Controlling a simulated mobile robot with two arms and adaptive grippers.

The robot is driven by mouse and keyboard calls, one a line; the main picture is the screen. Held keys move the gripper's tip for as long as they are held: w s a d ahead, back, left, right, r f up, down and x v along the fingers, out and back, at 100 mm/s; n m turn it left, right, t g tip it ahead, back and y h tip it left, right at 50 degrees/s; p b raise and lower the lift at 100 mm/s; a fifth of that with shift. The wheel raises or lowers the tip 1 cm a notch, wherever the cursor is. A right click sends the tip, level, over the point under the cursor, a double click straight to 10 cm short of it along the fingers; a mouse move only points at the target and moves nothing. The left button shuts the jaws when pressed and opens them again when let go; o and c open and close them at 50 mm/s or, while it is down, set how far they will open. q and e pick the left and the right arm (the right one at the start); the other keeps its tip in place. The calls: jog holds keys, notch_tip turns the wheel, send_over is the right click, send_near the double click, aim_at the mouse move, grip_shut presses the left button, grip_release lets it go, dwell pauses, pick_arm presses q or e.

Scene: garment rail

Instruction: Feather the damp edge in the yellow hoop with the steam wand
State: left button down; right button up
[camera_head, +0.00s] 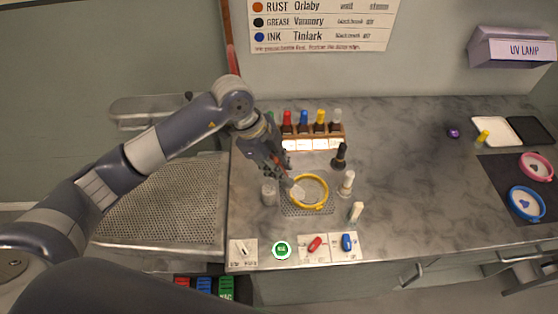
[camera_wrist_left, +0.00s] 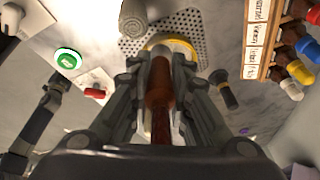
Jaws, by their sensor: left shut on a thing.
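The yellow hoop (camera_head: 325,193) lies on a perforated metal plate (camera_head: 292,211) on the grey counter; part of its rim shows in the left wrist view (camera_wrist_left: 182,45). My left gripper (camera_head: 284,178) reaches down at the hoop's left side. A pale end (camera_head: 298,192) shows below the gripper, over the left part of the hoop. I cannot tell whether it touches the cloth. The damp edge cannot be made out. My right gripper is not in view.
A rack (camera_head: 300,143) of colour-capped bottles stands behind the hoop. A dark bottle (camera_head: 340,157) and two white-topped items (camera_head: 347,183) stand to its right. A grey cylinder (camera_head: 268,194) is close on its left. A green button (camera_head: 282,249) and switches are in front.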

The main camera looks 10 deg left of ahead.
pick_arm(q)
jog(key=shift+s+d, duration=0.1)
jog(key=shift+s+d+p, duration=0.35)
jog(key=shift+s+d, duration=0.35)
jog(key=shift+s, duration=0.2)
jog(key=shift+d, duration=0.1)
jog(key=shift+s+d, duration=0.15)
jog(key=shift+d, duration=0.4)
jog(key=shift+s+d, duration=0.15)
jog(key=shift+d, duration=0.4)
jog(key=shift+d, duration=0.1)
